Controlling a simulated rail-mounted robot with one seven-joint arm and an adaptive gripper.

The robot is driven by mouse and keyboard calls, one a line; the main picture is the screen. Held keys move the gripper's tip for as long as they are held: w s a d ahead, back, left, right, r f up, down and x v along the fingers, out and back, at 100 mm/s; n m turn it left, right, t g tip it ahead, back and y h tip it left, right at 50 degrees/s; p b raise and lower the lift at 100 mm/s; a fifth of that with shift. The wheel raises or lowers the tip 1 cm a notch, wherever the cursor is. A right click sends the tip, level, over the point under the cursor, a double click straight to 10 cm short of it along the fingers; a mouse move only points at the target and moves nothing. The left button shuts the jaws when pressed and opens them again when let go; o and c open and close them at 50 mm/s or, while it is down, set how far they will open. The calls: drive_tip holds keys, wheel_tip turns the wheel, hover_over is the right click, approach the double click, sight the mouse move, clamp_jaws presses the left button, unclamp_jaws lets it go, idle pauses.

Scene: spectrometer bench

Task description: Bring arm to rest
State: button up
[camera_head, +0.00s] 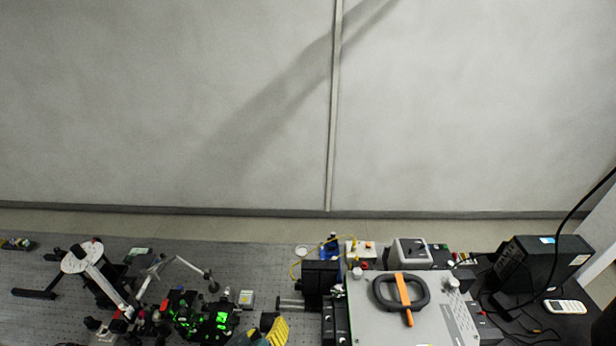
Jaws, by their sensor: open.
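Neither my arm nor my gripper can be made out in the head view. The view shows the bench (225,262) along the bottom and a plain grey wall (160,100) behind it. A long diagonal shadow falls across the wall; what casts it is not in view.
Optical parts, some glowing green (222,320), crowd the bench's left and middle. A yellow ribbed item (279,331) sits at the bottom edge. A grey box (450,305) carries a black and orange handle (403,296). A black unit (548,262) and white remote (565,307) are right.

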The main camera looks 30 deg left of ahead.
drive_tip(key=w+d+r+m+t+h+p, duration=0.1)
drive_tip(key=w+d+r+m+t+h, duration=0.25)
drive_tip(key=d+r, duration=0.65)
drive_tip(key=w+d+r+m+t+y+p, duration=0.1)
drive_tip(key=w+d+r+m+t, duration=0.25)
drive_tip(key=w+d+r, duration=0.55)
drive_tip(key=s+d+r+m+t+h, duration=0.2)
drive_tip(key=s+d+r+m+h, duration=0.15)
drive_tip(key=d+r, duration=0.75)
drive_tip(key=s+r+m+t+y, duration=0.1)
drive_tip(key=s+r+t, duration=0.4)
drive_tip(key=r, duration=0.4)
wheel_tip(320, 180, down, 22)
drive_tip(key=s+g+b, duration=0.1)
drive_tip(key=b, duration=2)
drive_tip(key=shift+a+r+y, duration=0.2)
drive_tip(key=shift+y, duration=0.2)
